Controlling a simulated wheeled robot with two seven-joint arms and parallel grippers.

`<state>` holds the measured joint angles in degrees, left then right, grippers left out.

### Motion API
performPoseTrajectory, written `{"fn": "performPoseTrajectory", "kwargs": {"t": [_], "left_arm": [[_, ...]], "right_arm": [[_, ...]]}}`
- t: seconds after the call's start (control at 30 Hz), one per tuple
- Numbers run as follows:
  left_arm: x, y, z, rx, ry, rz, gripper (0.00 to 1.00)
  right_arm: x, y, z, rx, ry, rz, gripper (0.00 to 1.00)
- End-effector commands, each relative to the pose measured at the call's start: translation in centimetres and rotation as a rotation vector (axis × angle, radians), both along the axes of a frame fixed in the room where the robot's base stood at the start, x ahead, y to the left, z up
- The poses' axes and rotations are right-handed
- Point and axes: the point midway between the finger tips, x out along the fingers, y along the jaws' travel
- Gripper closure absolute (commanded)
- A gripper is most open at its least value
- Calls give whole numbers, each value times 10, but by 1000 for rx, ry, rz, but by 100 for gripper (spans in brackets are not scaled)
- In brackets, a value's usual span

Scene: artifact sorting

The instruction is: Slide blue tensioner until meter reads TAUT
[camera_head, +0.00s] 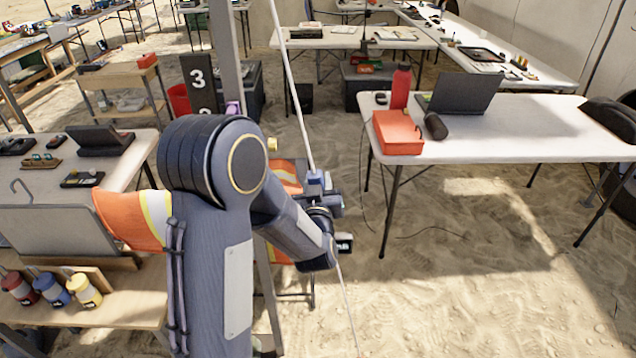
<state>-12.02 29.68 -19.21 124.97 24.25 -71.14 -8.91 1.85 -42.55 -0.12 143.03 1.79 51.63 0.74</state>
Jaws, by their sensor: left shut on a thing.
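A pale rope (290,85) runs down steeply from the top of the picture, and its thin lower part (347,305) shows below my wrist. The blue tensioner (316,180) sits on this rope, left of the right-hand table. My left gripper (319,199) is at the tensioner and shut on it; the fingertips are small and partly hidden. A small dark box with a pale green display (344,243) shows just right of my left wrist. It may be the meter; its reading is too small to make out. My right gripper is not in view.
A white table (480,135) with an orange box (398,132) and a laptop (462,92) stands to the right. Open sand (470,270) lies in front of it.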

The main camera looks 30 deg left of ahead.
Motion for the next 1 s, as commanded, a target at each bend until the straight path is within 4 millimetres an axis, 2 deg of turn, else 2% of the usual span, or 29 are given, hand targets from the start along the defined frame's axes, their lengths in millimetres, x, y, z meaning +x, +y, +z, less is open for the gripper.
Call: {"fn": "performPoseTrajectory", "kwargs": {"t": [0.17,0.33,0.6,0.63,0.7,0.8,1.0], "left_arm": [[-1,1,6,0,-2,1,100],[-3,5,29,0,-5,2,100],[-3,5,28,0,-1,0,100],[-3,5,28,0,-1,0,67],[-3,5,28,0,-1,0,57],[-3,5,28,0,0,0,47],[-3,5,27,0,0,0,47]], "right_arm": [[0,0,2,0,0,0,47],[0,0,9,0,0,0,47],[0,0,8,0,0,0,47],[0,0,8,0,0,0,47],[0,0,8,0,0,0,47],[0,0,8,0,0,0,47],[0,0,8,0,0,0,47]]}}
